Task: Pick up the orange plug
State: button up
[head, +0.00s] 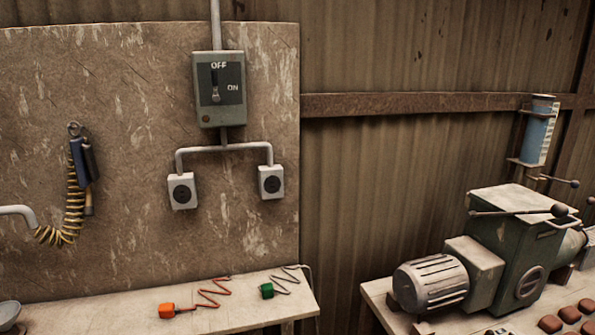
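The orange plug (167,311) lies on the light wooden bench (130,308), near its front edge. A coiled red-orange cord (212,297) runs from it to the right and back. A green plug (267,291) lies on the same bench to its right, with a dark coiled cord. My gripper is not in the head view, so I cannot see whether it is open or shut.
Two wall sockets (182,191) and (271,182) hang below a switch box (219,90). A hose with a blue nozzle (84,160) hangs at left. A green machine with a motor (430,283) stands on a right-hand table. A gap separates bench and table.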

aim_at(166, 310)
jog(key=u, duration=1.35)
